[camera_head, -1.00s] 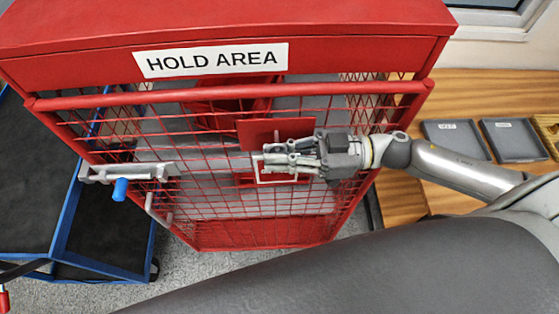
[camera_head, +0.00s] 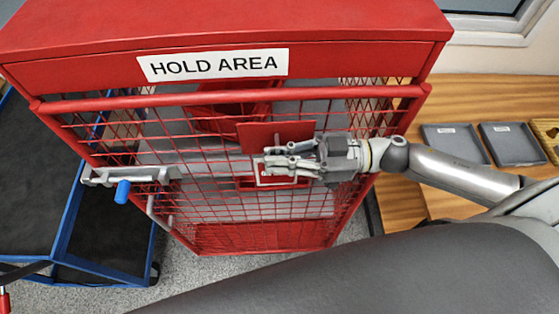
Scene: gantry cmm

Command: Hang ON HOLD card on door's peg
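A plain red plate (camera_head: 260,136) is upright against the mesh door (camera_head: 215,205) of the red cage; no lettering shows, so I cannot tell if it is the ON HOLD card. Below it is a small white-edged frame (camera_head: 262,181), partly hidden. My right gripper (camera_head: 270,159) comes from the right, its fingers pointing left in front of the plate's lower edge and the frame. The fingers lie close together, and I cannot tell whether they hold anything. No peg can be made out. My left gripper is not in view.
The cage (camera_head: 350,40) carries a HOLD AREA sign (camera_head: 213,65). A latch (camera_head: 135,176) with a blue handle (camera_head: 122,192) is at the door's left. A blue cart (camera_head: 70,215) stands at left. Grey trays (camera_head: 455,145) lie on the wooden bench (camera_head: 400,205) at right.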

